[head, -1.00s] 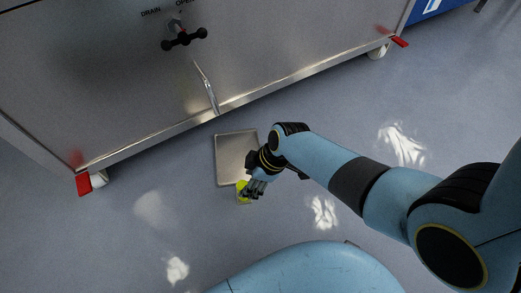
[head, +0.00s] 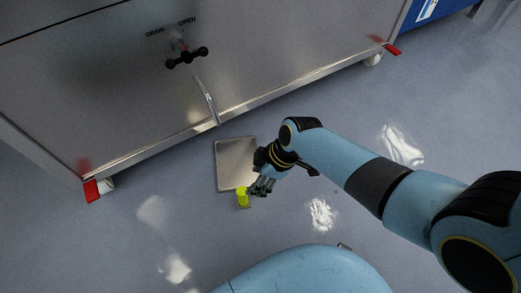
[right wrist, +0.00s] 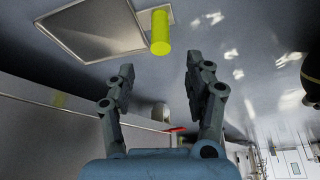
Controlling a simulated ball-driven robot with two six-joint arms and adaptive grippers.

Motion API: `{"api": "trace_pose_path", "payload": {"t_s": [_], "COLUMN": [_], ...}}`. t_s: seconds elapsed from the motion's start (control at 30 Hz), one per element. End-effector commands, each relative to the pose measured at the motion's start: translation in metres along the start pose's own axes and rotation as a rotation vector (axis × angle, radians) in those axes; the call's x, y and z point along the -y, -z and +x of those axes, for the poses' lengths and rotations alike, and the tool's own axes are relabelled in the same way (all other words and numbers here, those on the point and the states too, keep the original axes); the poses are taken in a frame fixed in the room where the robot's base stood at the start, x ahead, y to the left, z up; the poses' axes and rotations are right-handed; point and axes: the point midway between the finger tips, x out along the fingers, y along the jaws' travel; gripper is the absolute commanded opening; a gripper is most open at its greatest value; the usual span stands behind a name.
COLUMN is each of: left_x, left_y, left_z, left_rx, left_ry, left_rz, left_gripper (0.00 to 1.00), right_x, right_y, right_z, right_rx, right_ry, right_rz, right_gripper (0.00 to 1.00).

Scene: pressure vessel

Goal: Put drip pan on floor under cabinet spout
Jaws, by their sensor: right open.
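The drip pan (head: 233,165) is a flat grey metal tray lying on the floor in front of the cabinet. Its back edge is just in front of the lower end of the cabinet spout (head: 211,108) in the head view. Its yellow-green handle (head: 242,197) points away from the cabinet. My right gripper (head: 263,187) is open, just right of the handle. In the right wrist view the handle (right wrist: 160,33) stands beyond the open fingertips (right wrist: 160,72), apart from them, with the pan (right wrist: 95,28) beside it. My left gripper is not in view.
The steel cabinet (head: 110,100) carries a black valve handle (head: 187,58) above the spout. It stands on casters with red pedals (head: 92,191). Floor on both sides of the pan is clear. My blue base is at the bottom of the head view.

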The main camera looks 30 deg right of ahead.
Motion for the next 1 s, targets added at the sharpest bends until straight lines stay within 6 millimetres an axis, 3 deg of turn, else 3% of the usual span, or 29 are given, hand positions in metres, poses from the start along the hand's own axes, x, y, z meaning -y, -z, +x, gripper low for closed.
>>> {"api": "trace_pose_path", "payload": {"t_s": [0.23, 0.37, 0.47, 0.57, 0.7, 0.8, 0.9, 1.0], "left_x": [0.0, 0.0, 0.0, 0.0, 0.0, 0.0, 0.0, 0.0], "left_y": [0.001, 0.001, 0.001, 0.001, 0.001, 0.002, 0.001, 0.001], "left_z": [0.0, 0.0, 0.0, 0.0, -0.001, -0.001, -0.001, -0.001], "left_rx": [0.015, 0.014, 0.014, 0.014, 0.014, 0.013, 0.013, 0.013], "left_ry": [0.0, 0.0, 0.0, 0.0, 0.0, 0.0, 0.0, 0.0], "left_rz": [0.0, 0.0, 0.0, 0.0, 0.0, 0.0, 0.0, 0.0], "left_gripper": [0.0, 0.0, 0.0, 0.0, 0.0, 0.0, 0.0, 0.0], "right_x": [0.002, 0.014, 0.029, 0.044, 0.061, 0.069, 0.071, 0.072], "right_y": [-0.003, -0.029, -0.059, -0.076, -0.075, -0.067, -0.06, -0.058], "right_z": [-0.003, -0.018, -0.054, -0.109, -0.187, -0.228, -0.249, -0.255], "right_rx": [0.003, 0.017, 0.004, -0.063, -0.206, -0.296, -0.349, -0.364], "right_ry": [-0.005, -0.086, -0.222, -0.367, -0.498, -0.539, -0.555, -0.558], "right_rz": [0.008, 0.109, 0.263, 0.425, 0.602, 0.681, 0.722, 0.736], "right_gripper": [0.53, 0.53, 0.53, 0.53, 0.53, 0.53, 0.53, 0.53]}}
